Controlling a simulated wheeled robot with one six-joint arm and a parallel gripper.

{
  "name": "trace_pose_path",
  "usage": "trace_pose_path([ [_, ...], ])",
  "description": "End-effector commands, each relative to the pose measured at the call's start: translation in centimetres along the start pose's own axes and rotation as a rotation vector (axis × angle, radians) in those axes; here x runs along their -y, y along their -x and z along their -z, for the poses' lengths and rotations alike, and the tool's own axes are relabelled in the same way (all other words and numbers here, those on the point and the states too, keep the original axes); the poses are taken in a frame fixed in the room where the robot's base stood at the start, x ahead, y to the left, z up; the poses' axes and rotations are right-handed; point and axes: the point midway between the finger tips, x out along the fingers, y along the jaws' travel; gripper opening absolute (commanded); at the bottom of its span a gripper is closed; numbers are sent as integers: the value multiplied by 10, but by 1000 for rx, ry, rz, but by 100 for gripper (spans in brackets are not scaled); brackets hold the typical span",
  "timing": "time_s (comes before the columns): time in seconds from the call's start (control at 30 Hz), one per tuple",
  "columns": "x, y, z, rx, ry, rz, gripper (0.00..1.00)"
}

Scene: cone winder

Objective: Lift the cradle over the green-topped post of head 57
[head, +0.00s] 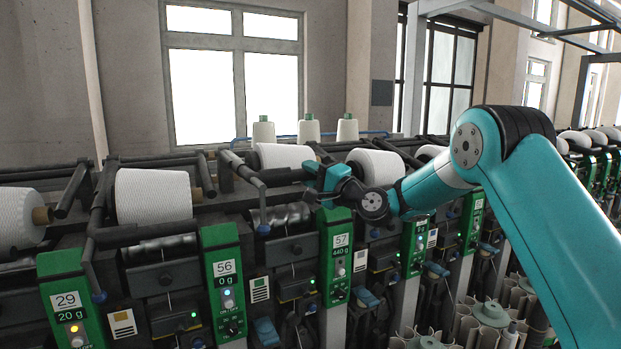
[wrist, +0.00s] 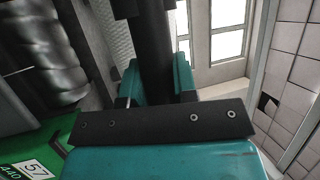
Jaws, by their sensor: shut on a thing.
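The green-topped post of head 57 (head: 338,243) stands just below my gripper and reads 57 and 440 g. The same 57 label (wrist: 35,169) shows at the lower left of the wrist view. The cradle (head: 285,175) is a dark bar frame in front of a white yarn package (head: 283,156). My gripper (head: 322,178) is shut on the right end of the cradle's bar. In the wrist view the dark bar (wrist: 155,55) runs between my teal fingers. A gap shows between the package and the grey drum (head: 282,217). The exact grip contact is partly hidden.
Another package (head: 375,166) is close behind my gripper on the right. Three cones (head: 308,129) stand at the back. Free air is above the machine.

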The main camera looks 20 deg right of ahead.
Motion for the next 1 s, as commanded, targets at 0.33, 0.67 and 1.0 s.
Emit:
trace_pose_path([
  [0.33,-3,0,-1,2,-3,-5,52],
  [0.67,-8,27,0,-2,-3,-6,52],
  [1.0,-10,114,0,-3,-2,-5,52],
])
